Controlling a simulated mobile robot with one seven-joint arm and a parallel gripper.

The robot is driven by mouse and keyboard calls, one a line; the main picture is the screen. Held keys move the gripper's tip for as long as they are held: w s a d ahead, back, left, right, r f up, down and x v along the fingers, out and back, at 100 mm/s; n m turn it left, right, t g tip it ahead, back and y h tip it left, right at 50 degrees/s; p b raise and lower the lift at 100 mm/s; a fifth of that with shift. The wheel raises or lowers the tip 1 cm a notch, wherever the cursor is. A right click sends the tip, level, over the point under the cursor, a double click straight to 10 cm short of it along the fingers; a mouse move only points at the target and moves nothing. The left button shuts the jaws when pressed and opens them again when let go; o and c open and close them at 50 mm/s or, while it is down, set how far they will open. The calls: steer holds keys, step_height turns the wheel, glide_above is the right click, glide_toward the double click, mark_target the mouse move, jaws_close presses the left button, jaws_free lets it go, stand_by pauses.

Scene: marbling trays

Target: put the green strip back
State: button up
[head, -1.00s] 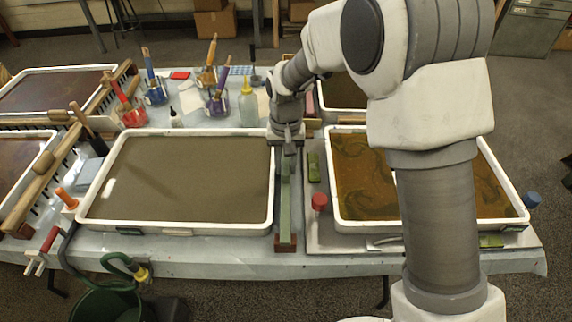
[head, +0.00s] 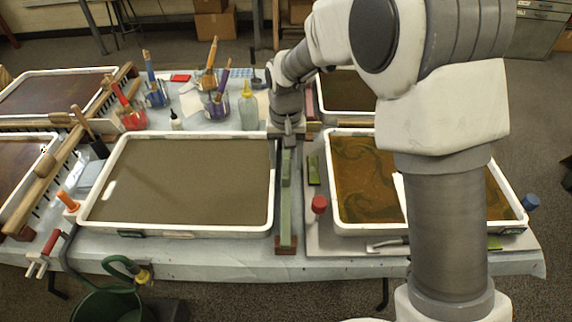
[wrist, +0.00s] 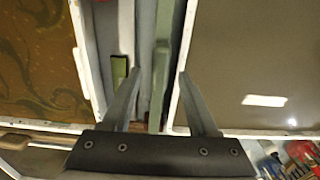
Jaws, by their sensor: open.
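The long green strip (head: 286,205) lies between the grey-brown tray (head: 178,230) and the orange marbled tray (head: 366,228). Its near end is at a reddish-brown block (head: 286,249); its far part is hidden by my gripper. In the wrist view the green strip (wrist: 161,85) runs between my fingers with a gap on each side. My gripper (wrist: 160,73) is open and empty. In the head view it is over the far part of the strip, its fingers hard to make out. Whether the strip is fully seated cannot be told.
A small green block (head: 313,169) and a red-capped item (head: 319,204) stand right of the strip. A bottle (head: 248,106) and cups with brushes (head: 214,100) stand behind the grey-brown tray. Tray rims flank the strip closely.

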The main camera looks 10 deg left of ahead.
step_height(320, 180, up, 9)
steer(key=p, duration=0.1)
steer(key=shift+r, duration=0.15)
steer(key=s+d+r+m+t, duration=0.1)
steer(key=s+d+r, duration=0.2)
steer(key=d+r, duration=0.3)
steer(key=s+d+r+t, duration=0.1)
steer(key=s+d+r, duration=0.3)
steer(key=d, duration=0.5)
steer(key=s+d+r+m+t, duration=0.1)
steer(key=s+d+t, duration=0.2)
steer(key=s+d, duration=0.9)
steer(key=shift+s+r+m+t, duration=0.2)
steer(key=shift+r+m+t, duration=0.1)
steer(key=shift+r, duration=0.1)
